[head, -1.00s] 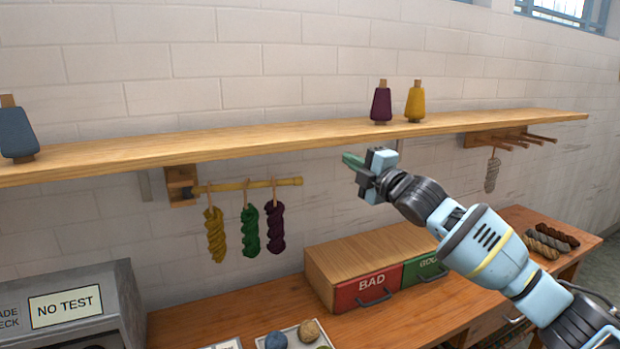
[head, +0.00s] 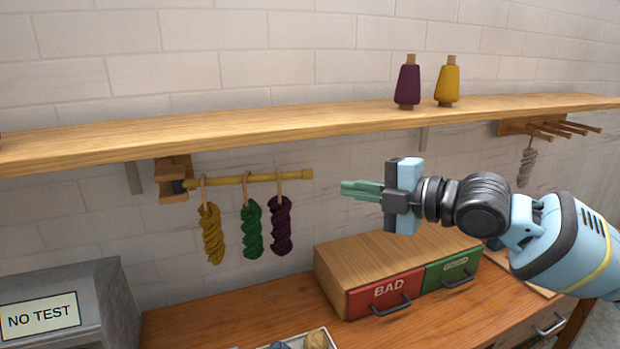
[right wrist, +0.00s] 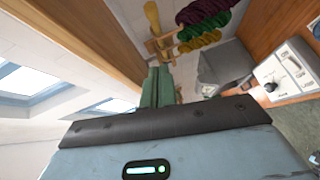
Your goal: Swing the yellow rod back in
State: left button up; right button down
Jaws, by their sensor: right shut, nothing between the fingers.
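The yellow rod (head: 225,180) sticks out to the right from a wooden wall bracket (head: 174,178) under the shelf. A yellow skein (head: 212,235), a green skein (head: 252,230) and a purple skein (head: 281,226) hang from it by loops. My right gripper (head: 343,188) is shut and empty, its green fingers pointing left, a little right of and below the rod's free end in the head view. In the right wrist view, the closed fingers (right wrist: 158,85) lie below the rod's end (right wrist: 152,17), apart from it. My left gripper is out of view.
The long wooden shelf (head: 300,122) runs above, with a purple cone (head: 407,86) and a yellow cone (head: 448,84). Another peg bracket (head: 545,128) holds a grey skein. The BAD/GOOD drawer box (head: 370,262) stands below my gripper. A grey NO TEST box (head: 100,290) stands left.

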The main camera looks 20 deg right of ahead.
aim_at(305, 173)
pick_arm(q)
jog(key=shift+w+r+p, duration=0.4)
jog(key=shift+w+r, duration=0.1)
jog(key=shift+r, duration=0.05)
pick_arm(e)
jog(key=shift+w+d+x, duration=0.3)
jog(key=shift+d+x, duration=0.1)
jog(key=shift+x, duration=1.55)
jog(key=shift+w+d+x, duration=0.25)
jog(key=shift+d+x, duration=0.1)
jog(key=shift+x, duration=1.6)
jog(key=shift+w+d+x, duration=0.3)
jog(key=shift+d+x, duration=0.1)
jog(key=shift+x, duration=1.55)
jog(key=shift+f, duration=0.1)
